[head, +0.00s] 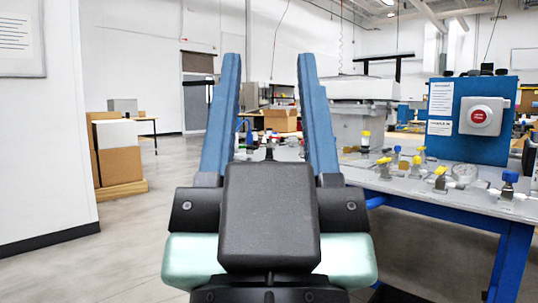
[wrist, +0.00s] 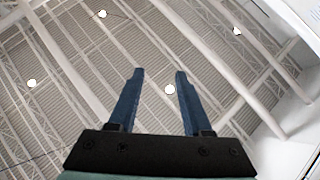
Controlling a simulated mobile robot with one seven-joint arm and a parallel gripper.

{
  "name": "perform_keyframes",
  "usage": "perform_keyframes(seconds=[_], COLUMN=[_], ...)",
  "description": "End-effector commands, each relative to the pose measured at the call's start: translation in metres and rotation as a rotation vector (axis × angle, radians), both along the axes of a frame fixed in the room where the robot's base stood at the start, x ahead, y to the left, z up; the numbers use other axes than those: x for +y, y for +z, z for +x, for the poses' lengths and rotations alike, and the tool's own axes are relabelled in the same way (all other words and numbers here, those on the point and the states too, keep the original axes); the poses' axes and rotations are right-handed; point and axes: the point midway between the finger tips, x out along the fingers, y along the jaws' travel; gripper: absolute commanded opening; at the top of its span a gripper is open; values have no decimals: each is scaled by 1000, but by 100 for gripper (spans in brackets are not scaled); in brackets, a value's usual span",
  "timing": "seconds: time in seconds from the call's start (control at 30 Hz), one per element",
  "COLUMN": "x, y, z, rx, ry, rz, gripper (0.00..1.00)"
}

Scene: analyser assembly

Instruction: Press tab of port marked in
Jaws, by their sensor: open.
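My gripper (head: 270,62) fills the middle of the head view, pointing up, with its two blue fingers apart and nothing between them. In the wrist view my gripper (wrist: 159,73) is also open and empty against the ceiling. No port marked "in" and no tab can be made out in either view. The table (head: 420,196) to the right of my gripper carries several small fittings with yellow and blue caps, too small to read. Part of the table is hidden behind my gripper.
A blue panel (head: 487,146) with a red button (head: 482,116) stands on the table at the right. A white wall (head: 45,150) rises at the far left. The floor (head: 130,215) between boxes and table is clear.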

Motion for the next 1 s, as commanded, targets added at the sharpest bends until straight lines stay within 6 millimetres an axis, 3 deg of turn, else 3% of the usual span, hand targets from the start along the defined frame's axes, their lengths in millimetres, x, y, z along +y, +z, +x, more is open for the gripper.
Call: perform_keyframes(seconds=[0.03,0.2,0.27,1.0], x=[0,0,0,0], y=[0,0,0,0], z=[0,0,0,0], rx=[0,0,0,0], ry=[0,0,0,0], rz=[0,0,0,0], gripper=[38,8,0,0])
